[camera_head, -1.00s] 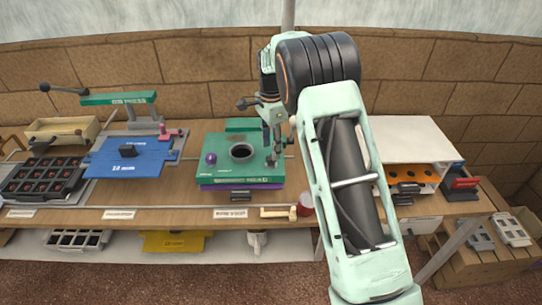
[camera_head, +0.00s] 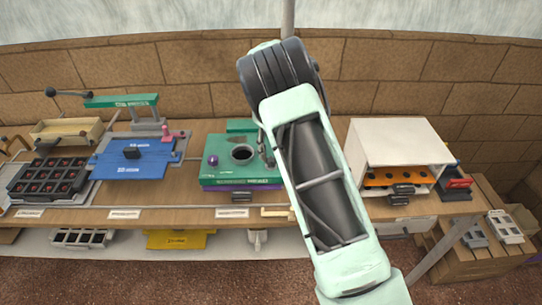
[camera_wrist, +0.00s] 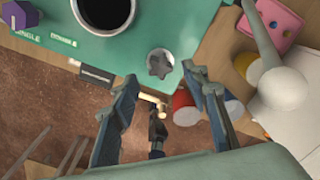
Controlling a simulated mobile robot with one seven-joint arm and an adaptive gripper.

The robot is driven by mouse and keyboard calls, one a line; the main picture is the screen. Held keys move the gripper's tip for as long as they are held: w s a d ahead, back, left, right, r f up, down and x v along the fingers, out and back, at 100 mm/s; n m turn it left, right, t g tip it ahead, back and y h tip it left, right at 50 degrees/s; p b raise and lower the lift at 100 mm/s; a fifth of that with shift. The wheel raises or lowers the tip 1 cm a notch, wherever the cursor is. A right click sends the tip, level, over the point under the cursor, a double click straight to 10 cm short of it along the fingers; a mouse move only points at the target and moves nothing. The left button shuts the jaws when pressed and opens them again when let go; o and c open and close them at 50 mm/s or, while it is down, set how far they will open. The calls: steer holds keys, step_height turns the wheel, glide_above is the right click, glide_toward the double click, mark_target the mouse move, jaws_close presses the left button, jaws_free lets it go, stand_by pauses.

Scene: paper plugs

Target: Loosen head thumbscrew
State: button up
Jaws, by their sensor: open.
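The green head (camera_head: 215,172) sits on the bench with a round dark hole in its top and a purple knob (camera_head: 213,160) at its left. In the wrist view, a grey lobed knob (camera_wrist: 160,64), likely the thumbscrew, sits on the green plate (camera_wrist: 185,22) to the right of the hole. My gripper (camera_wrist: 159,73) is open and empty. Its two blue fingers point toward the grey knob, one tip on each side of it in the picture; contact cannot be told. In the head view my arm hides the grey knob and most of the gripper.
A red container (camera_wrist: 183,104) and a pink holed block (camera_wrist: 272,22) show near the gripper in the wrist view. A blue plate (camera_head: 130,165) and a green-armed press (camera_head: 120,101) stand left. A white box (camera_head: 398,140) stands right.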

mark_target(271, 162)
steer(key=shift+m, duration=0.8)
steer(key=shift+f, duration=0.1)
steer(key=shift+f+b, duration=1.1)
steer(key=shift+f, duration=0.8)
steer(key=c, duration=1.1)
